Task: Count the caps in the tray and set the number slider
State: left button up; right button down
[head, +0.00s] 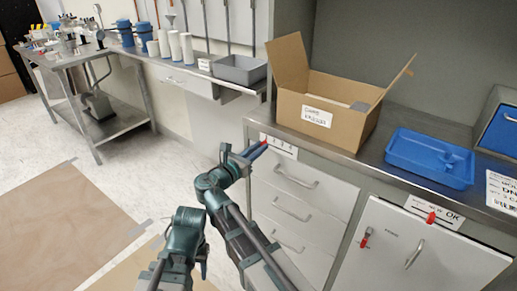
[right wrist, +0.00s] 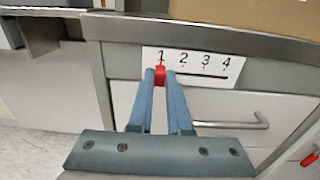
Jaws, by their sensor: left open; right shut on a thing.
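The number slider is a white plate (right wrist: 215,64) marked 1 2 3 4 on the counter's front edge, with a dark slot. Its red knob (right wrist: 160,77) stands under the 1. My right gripper (head: 259,149) is shut on the red knob, one blue finger on each side, as the right wrist view shows. The blue tray (head: 405,160) lies on the counter to the right; small blue shapes show inside, perhaps caps, too unclear to count. My left gripper (head: 187,235) is open and low, left of the drawers, away from the counter; its fingers are hardly visible.
An open cardboard box (head: 345,125) stands on the counter behind the slider, left of the tray. Below are drawers (head: 300,205) with handles. A second plate with a red knob (head: 431,217) and "OK" sits further right. Open floor lies at left.

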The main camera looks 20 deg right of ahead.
aim_at(274, 146)
dwell(0.4)
jog(key=shift+s+d, duration=0.95)
jog(key=shift+s, duration=0.3)
jog(key=c, duration=0.8)
grip_release()
jog(key=shift+c, duration=0.2)
